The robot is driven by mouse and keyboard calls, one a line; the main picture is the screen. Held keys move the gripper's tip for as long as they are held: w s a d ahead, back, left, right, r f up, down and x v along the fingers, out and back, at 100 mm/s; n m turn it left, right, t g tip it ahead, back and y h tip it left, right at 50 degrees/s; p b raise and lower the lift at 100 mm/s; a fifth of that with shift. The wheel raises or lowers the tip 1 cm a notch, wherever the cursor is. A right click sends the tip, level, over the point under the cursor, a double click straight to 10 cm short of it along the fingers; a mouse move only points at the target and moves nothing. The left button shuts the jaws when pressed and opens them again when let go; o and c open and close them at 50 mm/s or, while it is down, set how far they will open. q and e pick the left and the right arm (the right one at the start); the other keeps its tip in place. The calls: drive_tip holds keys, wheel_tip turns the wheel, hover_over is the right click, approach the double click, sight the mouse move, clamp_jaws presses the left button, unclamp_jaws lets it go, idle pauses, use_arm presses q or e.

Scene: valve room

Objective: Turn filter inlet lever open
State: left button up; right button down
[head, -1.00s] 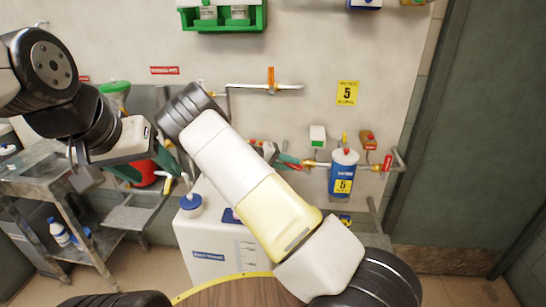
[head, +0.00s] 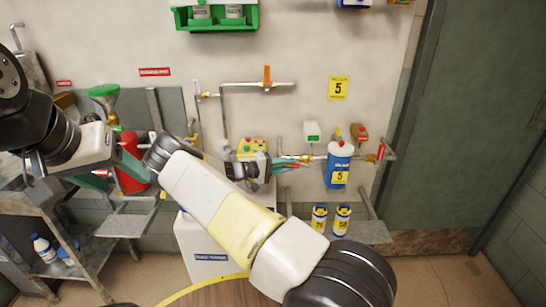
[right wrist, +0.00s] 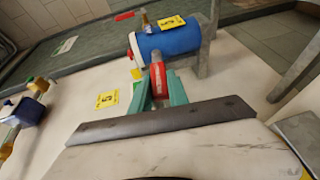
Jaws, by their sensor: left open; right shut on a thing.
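The filter (head: 339,165) is a blue canister with a white top and a yellow "5" label, on the wall pipe. It also shows in the right wrist view (right wrist: 172,45). The red inlet lever (right wrist: 158,80) sits on the pipe at the filter's left in the head view. My right gripper (head: 296,161) is shut on this lever, its green fingers (right wrist: 162,92) on either side of it. The lever's far end and exact angle are partly hidden. My left gripper (head: 113,175) is open and empty at the left, in front of a red vessel.
A second red lever (head: 380,152) is right of the filter. Two yellow-blue cans (head: 330,218) stand below it. A yellow box with buttons (head: 252,148) is behind my right arm. A white tank (head: 205,262) and metal shelf (head: 60,225) stand at lower left.

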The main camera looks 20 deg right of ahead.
drive_tip(key=shift+s+d+f+h, duration=0.1)
drive_tip(key=shift+f+h, duration=0.4)
drive_tip(key=shift+h, duration=0.2)
drive_tip(key=shift+n, duration=0.3)
drive_tip(key=c, duration=1.3)
unclamp_jaws()
drive_tip(key=shift+o, duration=0.2)
drive_tip(key=shift+a, duration=0.35)
drive_tip(key=a, duration=0.7)
drive_tip(key=shift+s, duration=0.4)
drive_tip(key=shift+f, duration=0.1)
